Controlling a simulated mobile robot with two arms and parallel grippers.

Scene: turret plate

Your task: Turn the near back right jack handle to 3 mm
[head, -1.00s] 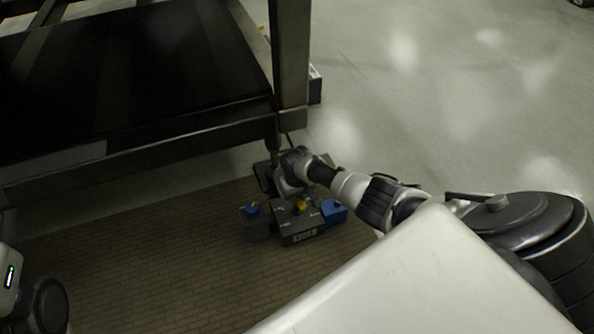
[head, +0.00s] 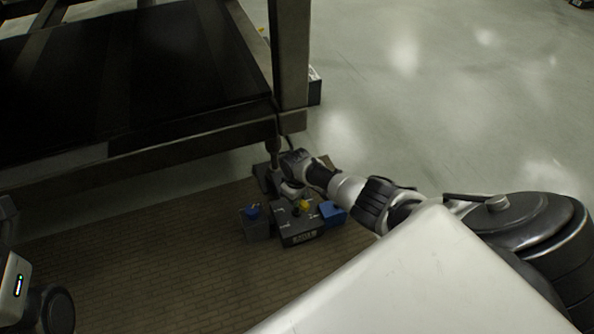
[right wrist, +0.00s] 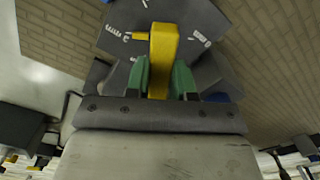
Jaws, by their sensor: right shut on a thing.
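The jack (head: 300,232) is a dark grey box unit on the brick-patterned mat at the foot of the frame's corner leg. Its yellow handle (head: 305,206) is on top, and it also shows large in the right wrist view (right wrist: 163,50). My right gripper (right wrist: 162,78), with green fingertips, is shut on the yellow handle, one finger on each side. My left gripper is out of view; only part of my left arm shows at the lower left.
Blue-topped parts (head: 253,212) (head: 332,212) flank the jack on both sides. A large dark frame (head: 130,150) with a thick corner post (head: 290,60) stands just behind it. The brick-patterned mat (head: 140,260) is clear to the left, and grey floor is open at right.

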